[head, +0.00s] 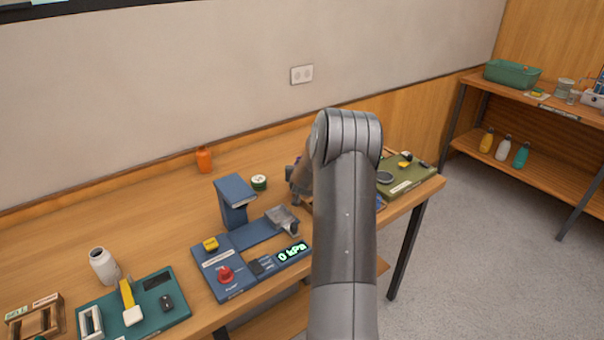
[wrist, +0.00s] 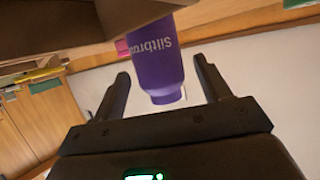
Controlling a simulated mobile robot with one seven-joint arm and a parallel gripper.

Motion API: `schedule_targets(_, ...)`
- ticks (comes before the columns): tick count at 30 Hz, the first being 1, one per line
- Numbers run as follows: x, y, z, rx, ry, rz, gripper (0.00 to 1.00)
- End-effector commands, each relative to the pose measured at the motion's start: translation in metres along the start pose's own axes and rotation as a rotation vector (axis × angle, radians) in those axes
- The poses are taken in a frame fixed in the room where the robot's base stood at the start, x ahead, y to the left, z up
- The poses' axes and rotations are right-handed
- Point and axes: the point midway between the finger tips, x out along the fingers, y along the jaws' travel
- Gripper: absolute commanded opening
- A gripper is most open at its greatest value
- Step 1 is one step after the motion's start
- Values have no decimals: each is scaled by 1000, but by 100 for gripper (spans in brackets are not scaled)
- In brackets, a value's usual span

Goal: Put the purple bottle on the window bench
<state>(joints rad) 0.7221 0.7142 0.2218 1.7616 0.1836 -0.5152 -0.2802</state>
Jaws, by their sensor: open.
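The purple bottle (wrist: 155,68) shows in the wrist view with pale lettering on its side. It lies between the two spread fingers of my gripper (wrist: 163,70) in the picture. The gripper is open, and a gap shows beside each finger; I cannot tell how deep the bottle sits between them. In the head view my arm hides nearly all of the bottle and the gripper, above the right part of the long wooden bench (head: 150,223). I cannot tell from these views which surface is the window bench.
The long bench holds a blue press-like station (head: 235,203), a teal board (head: 185,307), a white bottle (head: 103,265), an orange bottle (head: 204,160) and an olive board (head: 425,177). A shelf unit (head: 520,112) stands at right with a green bin (head: 512,74). Floor between is clear.

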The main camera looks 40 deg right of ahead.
Motion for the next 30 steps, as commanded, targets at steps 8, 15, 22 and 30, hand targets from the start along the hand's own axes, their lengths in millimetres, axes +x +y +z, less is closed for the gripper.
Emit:
schedule_targets(8, -53, 0, -1, -2, 1, 0, 70)
schedule_targets(15, -89, 0, -1, -2, 1, 0, 70)
schedule_targets(22, -105, -3, -2, -3, -2, -4, 70)
schedule_targets(30, -166, -60, -30, -63, -85, -107, 70)
